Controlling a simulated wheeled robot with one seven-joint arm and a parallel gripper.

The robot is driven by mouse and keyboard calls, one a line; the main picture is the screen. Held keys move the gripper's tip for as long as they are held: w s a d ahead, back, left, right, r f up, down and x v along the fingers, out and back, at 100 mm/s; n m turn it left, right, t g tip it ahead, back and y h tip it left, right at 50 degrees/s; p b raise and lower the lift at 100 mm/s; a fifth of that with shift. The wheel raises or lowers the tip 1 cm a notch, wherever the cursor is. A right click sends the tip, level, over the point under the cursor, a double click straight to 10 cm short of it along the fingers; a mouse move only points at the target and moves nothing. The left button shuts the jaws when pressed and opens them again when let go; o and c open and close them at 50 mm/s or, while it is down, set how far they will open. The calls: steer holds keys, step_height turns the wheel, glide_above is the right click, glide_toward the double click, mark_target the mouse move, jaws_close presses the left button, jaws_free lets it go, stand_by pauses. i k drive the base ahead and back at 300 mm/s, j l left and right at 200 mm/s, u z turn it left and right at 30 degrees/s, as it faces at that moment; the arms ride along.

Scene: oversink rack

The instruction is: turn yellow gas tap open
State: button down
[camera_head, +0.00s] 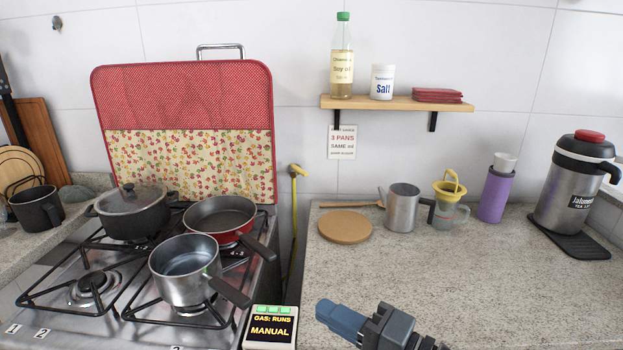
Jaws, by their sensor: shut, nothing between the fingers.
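The yellow gas tap (297,170) is on the back wall, between the stove and the stone counter. A yellow hose or pipe (294,215) runs down from it into the gap beside the stove. The tap is small in view, so I cannot tell its handle's angle clearly. My gripper (326,310) is low at the front, over the counter's near left part, with its blue tip towards the left. It is shut and empty, well in front of the tap and apart from it.
A display (270,328) reads "GAS: RUNS MANUAL". A cork mat (345,227) and steel mug (402,208) stand right of the tap. The counter's middle is clear.

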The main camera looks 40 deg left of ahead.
mark_target(293, 169)
steer(key=i+j, duration=1.1)
steer(key=i, duration=0.1)
